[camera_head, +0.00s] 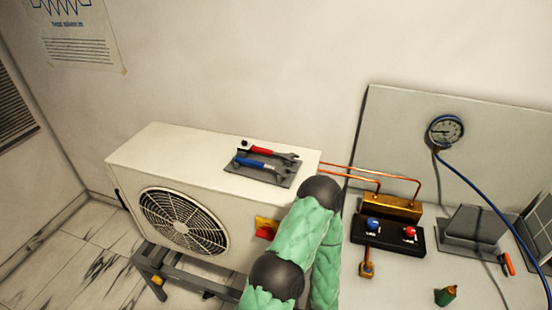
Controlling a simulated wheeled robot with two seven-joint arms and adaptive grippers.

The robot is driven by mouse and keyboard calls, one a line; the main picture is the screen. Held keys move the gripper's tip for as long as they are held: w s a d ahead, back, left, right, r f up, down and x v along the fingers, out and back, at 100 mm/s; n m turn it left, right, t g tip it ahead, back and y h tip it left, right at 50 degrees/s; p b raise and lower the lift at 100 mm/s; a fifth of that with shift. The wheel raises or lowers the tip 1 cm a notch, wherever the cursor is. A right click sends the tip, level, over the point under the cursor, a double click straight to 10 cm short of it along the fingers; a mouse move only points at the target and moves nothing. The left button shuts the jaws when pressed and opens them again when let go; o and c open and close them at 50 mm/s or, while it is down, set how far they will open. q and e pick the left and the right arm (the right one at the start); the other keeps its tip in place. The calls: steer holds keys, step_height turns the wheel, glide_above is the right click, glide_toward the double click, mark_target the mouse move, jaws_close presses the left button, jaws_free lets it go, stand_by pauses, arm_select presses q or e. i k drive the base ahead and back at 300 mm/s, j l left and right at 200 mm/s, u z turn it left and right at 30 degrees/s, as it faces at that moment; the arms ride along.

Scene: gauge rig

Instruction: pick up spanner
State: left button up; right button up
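Two hand tools lie on a dark grey mat (287,184) on top of the white outdoor unit (165,150). The rear one is a spanner with a red handle (262,150) and a metal jaw pointing right. The front one is a spanner with a blue handle (251,162), also with its metal end to the right. Part of my arm, green padded with dark joints, stands in front of the unit's right end. Neither of my grippers shows in this view.
Right of the unit are copper pipes, a brass block (390,208), a black box with blue and red knobs (388,239), and a pressure gauge (445,131) with a blue hose. A small green item (445,296) lies at the front. The unit's top left is clear.

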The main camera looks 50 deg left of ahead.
mark_target(279, 171)
steer(key=k+j+z, duration=0.15)
steer(key=j, duration=0.3)
steer(key=k+j+z, duration=0.1)
steer(key=j, duration=0.35)
steer(key=k+j+z, duration=0.15)
steer(key=k+j, duration=0.15)
steer(key=k+j+z, duration=0.1)
steer(key=j, duration=0.4)
steer(key=k+j+z, duration=0.15)
steer(key=k+j, duration=0.2)
